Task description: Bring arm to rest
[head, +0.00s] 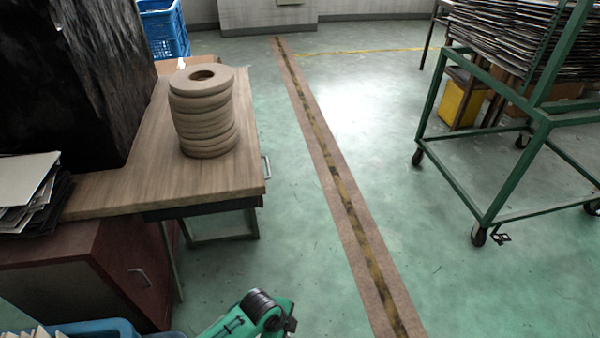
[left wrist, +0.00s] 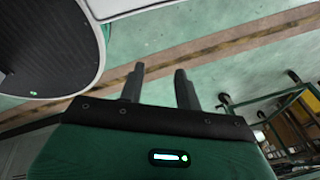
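My left gripper (left wrist: 159,78) shows in the left wrist view, with its two dark fingers apart and nothing between them. Green floor lies beyond the fingertips. I see no gripper in the head view, and my right gripper is in neither view. A green part with a black ribbed top (head: 262,308) shows at the bottom of the head view; I cannot tell whether it is mine.
A wooden table (head: 115,195) bears a stack of beige rings (head: 203,110) at left. A green wheeled cart (head: 541,120) with stacked dark panels (head: 515,40) stands at right. Blue crates (head: 165,30) stand at the back. The floor (head: 390,180) between table and cart is clear.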

